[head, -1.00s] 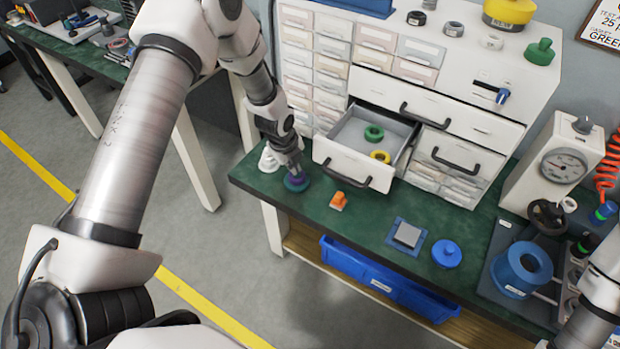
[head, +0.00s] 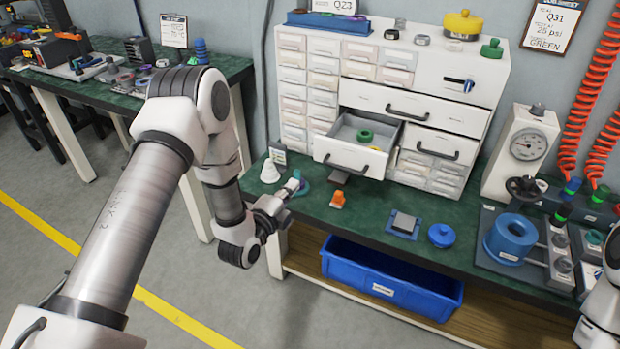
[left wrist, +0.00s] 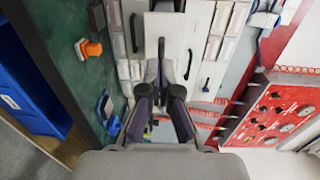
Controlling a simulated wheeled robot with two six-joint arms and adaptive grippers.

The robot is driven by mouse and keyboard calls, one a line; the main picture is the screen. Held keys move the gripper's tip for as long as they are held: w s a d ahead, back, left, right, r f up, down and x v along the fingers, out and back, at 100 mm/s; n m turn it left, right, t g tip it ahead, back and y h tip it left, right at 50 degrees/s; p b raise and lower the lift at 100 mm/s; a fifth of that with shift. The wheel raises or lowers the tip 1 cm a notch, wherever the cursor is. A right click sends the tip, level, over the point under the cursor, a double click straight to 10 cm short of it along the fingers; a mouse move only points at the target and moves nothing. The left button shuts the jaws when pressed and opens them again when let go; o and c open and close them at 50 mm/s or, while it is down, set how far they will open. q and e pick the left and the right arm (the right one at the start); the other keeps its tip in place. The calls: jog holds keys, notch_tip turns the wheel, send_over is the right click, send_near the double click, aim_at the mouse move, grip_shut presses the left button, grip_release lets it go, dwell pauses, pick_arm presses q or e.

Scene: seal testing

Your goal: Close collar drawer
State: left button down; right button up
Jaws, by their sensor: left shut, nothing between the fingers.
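The collar drawer (head: 350,156) stands pulled out of the white cabinet (head: 455,72), with a dark handle on its front. A green ring (head: 364,136) lies inside, and part of a yellow ring (head: 374,148) shows at its front. My left gripper (head: 296,186) is shut and empty, in front and to the left of the drawer and apart from it. In the left wrist view, its fingers (left wrist: 162,92) point toward the cabinet, and a white front with a dark handle (left wrist: 160,48) shows beyond them. My right gripper is out of view.
An orange piece (head: 338,199), a grey block on a blue pad (head: 403,224) and a blue lidded piece (head: 441,235) stand on the green bench. A white cone (head: 269,172) is near its left end. A blue bin (head: 390,282) sits below.

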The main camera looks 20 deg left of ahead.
aim_at(319, 151)
pick_arm(q)
jog(key=shift+t, duration=0.3)
jog(key=w, duration=1.3)
jog(key=shift+w+d+r, duration=0.15)
jog(key=shift+w+d, duration=0.05)
jog(key=shift+w, duration=0.2)
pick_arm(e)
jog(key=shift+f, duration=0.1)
pick_arm(q)
jog(key=shift+w, duration=0.15)
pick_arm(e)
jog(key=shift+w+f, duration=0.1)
